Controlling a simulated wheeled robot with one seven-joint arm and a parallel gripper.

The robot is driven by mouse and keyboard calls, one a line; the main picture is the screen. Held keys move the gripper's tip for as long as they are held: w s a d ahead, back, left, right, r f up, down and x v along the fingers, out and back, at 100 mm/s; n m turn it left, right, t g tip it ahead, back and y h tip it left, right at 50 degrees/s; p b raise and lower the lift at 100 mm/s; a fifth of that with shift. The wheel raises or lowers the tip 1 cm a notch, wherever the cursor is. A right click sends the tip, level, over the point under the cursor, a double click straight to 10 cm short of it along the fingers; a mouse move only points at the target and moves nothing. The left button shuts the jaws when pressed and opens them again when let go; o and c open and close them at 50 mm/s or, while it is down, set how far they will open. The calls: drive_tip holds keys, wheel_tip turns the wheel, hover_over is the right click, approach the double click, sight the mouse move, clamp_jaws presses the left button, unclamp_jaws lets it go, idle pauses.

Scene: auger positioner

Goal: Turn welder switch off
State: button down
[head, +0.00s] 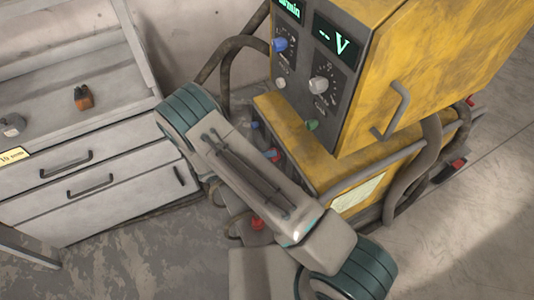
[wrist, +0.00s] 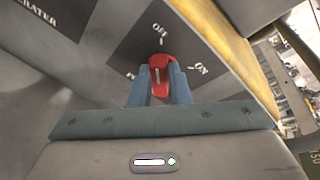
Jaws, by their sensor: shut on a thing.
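The yellow welder (head: 440,60) stands at the upper right of the head view, with its dark control front facing left. In the wrist view, the red rotary switch (wrist: 160,66) sits on a dark plate with an "ON" mark to its right and what looks like an "OFF" mark above. The white line on the switch runs roughly up the picture; its exact setting is hard to tell. My gripper (wrist: 162,80) is shut on the red switch, one blue-grey finger on each side. In the head view my arm hides the gripper and the switch.
A grey drawer cabinet (head: 90,140) stands at left, with a small orange-brown object (head: 83,97) on top. Thick cables (head: 232,50) loop beside the welder. Its front has a blue knob (head: 280,44) and a pale knob (head: 318,85). Floor at lower left is mostly clear.

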idle(0.3)
drive_tip(key=c, duration=1.4)
unclamp_jaws()
drive_tip(key=shift+o, duration=0.2)
drive_tip(key=v, duration=1.4)
drive_tip(key=shift+b, duration=0.4)
drive_tip(key=shift+w+f, duration=0.1)
drive_tip(key=shift+w, duration=0.05)
